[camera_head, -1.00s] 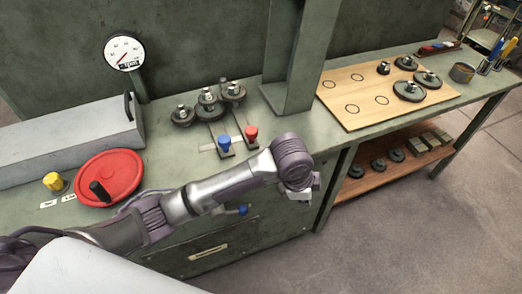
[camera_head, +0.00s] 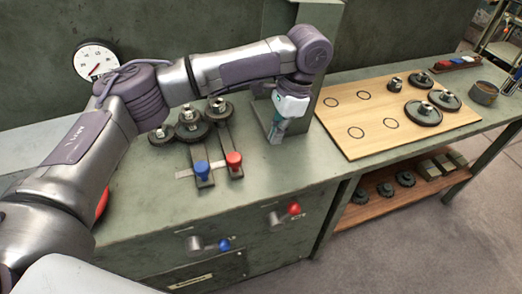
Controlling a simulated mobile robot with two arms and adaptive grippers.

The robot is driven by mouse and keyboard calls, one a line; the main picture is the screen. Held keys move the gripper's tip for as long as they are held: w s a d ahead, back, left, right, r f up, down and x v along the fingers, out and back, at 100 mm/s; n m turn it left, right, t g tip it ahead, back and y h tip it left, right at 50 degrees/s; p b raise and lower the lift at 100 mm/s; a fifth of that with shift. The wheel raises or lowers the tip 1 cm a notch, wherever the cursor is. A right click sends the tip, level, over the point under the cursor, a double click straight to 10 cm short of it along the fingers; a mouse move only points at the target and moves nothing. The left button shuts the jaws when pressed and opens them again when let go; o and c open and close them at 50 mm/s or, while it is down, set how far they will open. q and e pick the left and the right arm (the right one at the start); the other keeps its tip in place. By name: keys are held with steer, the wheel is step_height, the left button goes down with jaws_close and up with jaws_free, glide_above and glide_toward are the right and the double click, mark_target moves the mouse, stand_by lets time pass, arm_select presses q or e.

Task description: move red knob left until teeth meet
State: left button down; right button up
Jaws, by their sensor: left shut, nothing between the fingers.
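The red knob (camera_head: 234,160) stands on a slide bar on the bench top, just right of the blue knob (camera_head: 202,171). Behind them are three dark gears: a left one (camera_head: 161,135), a middle one (camera_head: 191,129) and a right one (camera_head: 219,109). Whether their teeth touch is too small to tell. My left gripper (camera_head: 276,138) is shut and empty, pointing down to the right of the red knob and apart from it. My left arm crosses above the gears. My right gripper is out of view.
A green post (camera_head: 318,25) stands close behind my left gripper. A wooden board (camera_head: 350,105) with gears lies to the right. A second red knob (camera_head: 294,208) and blue knob (camera_head: 224,244) are on the cabinet front. A dial gauge (camera_head: 95,60) is behind my arm.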

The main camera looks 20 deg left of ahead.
mark_target(248, 174)
arm_select(q)
steer(key=x, duration=0.4)
steer(key=shift+s+a+f, duration=0.1)
steer(key=shift+s+a, duration=0.05)
steer(key=shift+s, duration=0.15)
steer(key=x, duration=0.5)
steer(key=shift+f, duration=0.2)
steer(key=s+a, duration=0.1)
steer(key=a, duration=0.1)
steer(key=shift+s+a+p, duration=0.3)
steer(key=shift+s+a, duration=0.05)
steer(key=shift+s, duration=0.05)
steer(key=shift+s+a, duration=0.2)
steer(key=shift+a, duration=0.1)
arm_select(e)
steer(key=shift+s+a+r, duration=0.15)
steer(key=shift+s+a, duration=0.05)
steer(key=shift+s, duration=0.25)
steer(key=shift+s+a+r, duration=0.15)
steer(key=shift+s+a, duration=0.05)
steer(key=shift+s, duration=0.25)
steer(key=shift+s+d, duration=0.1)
